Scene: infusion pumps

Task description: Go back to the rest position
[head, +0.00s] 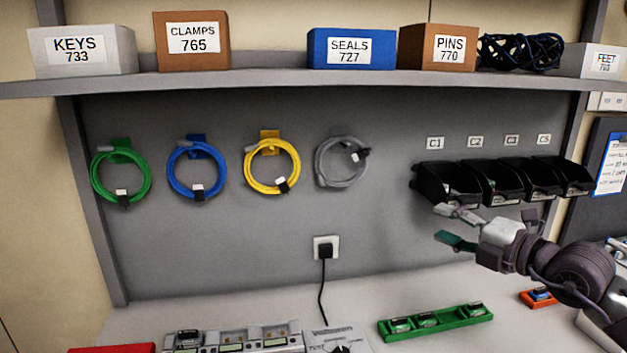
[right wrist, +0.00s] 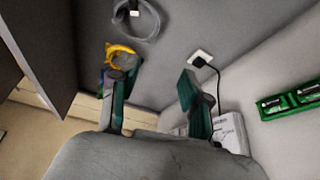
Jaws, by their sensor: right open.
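My right gripper (head: 452,228) is at the right of the head view, in front of the black bins and above the bench. Its fingers are spread apart with nothing between them. In the right wrist view its two green fingers (right wrist: 155,98) show wide apart and empty, with the grey wall panel behind. My left gripper is not in the head view.
Black bins (head: 450,184) hang close behind my right gripper. A green tray (head: 436,323), an orange tray (head: 537,300) and a grey device (head: 240,340) are on the bench (head: 270,305). Coiled cables hang on the panel, and a shelf (head: 270,82) holds boxes above.

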